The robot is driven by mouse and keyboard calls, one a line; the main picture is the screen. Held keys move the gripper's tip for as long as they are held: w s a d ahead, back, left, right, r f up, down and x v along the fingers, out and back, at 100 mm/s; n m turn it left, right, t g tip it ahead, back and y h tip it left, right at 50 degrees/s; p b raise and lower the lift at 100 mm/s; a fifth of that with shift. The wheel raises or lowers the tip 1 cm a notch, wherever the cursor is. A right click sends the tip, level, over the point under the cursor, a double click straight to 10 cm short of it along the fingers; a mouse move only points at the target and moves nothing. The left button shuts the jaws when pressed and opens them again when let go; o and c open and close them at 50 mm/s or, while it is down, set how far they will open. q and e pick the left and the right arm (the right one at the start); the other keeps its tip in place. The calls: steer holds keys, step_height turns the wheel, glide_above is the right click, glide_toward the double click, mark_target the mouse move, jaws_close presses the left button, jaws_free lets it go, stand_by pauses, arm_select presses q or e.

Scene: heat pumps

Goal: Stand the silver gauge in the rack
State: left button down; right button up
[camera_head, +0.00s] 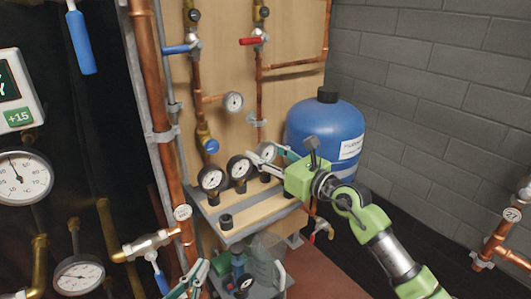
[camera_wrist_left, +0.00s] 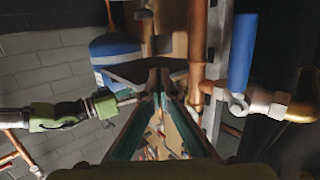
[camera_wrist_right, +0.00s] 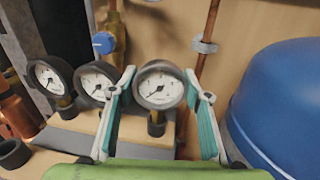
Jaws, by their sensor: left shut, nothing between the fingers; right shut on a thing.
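The silver gauge (camera_head: 267,151) has a white dial and a grey rim. It is upright at the right end of the rack (camera_head: 255,211), its stem at a black socket; I cannot tell how deep it sits. It also shows in the right wrist view (camera_wrist_right: 158,86), between the fingers of my right gripper (camera_wrist_right: 158,92), which is shut on it. In the head view my right gripper (camera_head: 266,155) reaches in from the right. Two black-rimmed gauges (camera_head: 211,178) (camera_head: 239,167) stand to its left. My left gripper (camera_head: 196,277) is shut and empty, low and left of the rack.
An empty black socket (camera_head: 226,220) is at the rack's front. A blue tank (camera_head: 326,130) stands close behind my right gripper. Copper pipes (camera_head: 160,120) with valves rise at the left. A bin (camera_head: 268,287) with loose parts is below the rack.

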arm_select(q)
steer(key=shift+w+r, duration=0.1)
steer(key=shift+r, duration=0.2)
arm_select(e)
steer(key=shift+f, duration=0.2)
arm_select(q)
steer(key=shift+d+r+t, duration=0.1)
steer(key=shift+r+t, duration=0.15)
steer(key=shift+t, duration=0.05)
arm_select(e)
steer(key=shift+f, duration=0.2)
arm_select(q)
steer(key=shift+w+r, duration=0.1)
steer(key=shift+r, duration=0.1)
arm_select(e)
steer(key=o, duration=1.5)
steer(key=shift+c, duration=0.2)
arm_select(q)
steer(key=shift+d, duration=0.1)
arm_select(e)
steer(key=shift+f, duration=0.1)
arm_select(q)
steer(key=shift+f, duration=0.1)
steer(key=shift+f, duration=0.1)
arm_select(e)
steer(key=shift+s, duration=0.15)
